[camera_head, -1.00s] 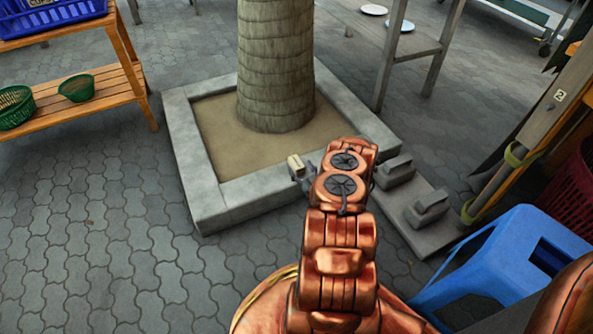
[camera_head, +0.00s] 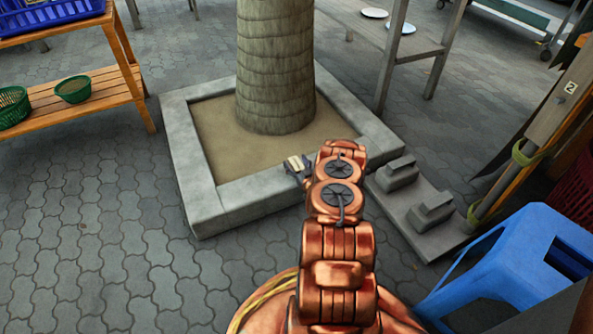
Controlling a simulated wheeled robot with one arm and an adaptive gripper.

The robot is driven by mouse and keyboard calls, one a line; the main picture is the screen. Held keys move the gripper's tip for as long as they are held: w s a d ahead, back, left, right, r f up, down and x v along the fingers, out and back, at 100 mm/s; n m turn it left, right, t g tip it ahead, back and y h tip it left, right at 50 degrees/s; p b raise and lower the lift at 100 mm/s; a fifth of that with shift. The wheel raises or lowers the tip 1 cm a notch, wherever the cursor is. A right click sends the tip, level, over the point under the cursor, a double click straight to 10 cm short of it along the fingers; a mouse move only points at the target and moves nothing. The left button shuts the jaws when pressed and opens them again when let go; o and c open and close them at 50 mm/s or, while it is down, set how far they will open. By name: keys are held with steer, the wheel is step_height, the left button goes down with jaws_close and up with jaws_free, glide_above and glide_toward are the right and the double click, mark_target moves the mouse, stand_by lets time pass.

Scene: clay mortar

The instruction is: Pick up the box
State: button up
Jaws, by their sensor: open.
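A small cream-coloured box (camera_head: 297,163) shows at the near right side of the stone planter border (camera_head: 255,196), just left of my arm's wrist. My gripper (camera_head: 298,166) is at the box, and its dark fingers show small, close against the box's left and right sides. The gripper is open. Whether the fingers touch the box is too small to tell. My copper arm hides the gripper's right part and some of the border.
A tree trunk (camera_head: 275,70) rises from the sandy planter. A grey slab with blocks (camera_head: 418,210) lies right of my arm. A blue stool (camera_head: 515,255) stands at lower right. A wooden shelf (camera_head: 95,93) is at left. The paving at lower left is clear.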

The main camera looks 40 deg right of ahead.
steer(key=shift+w, duration=0.15)
steer(key=shift+c, duration=0.4)
steer(key=c, duration=1.2)
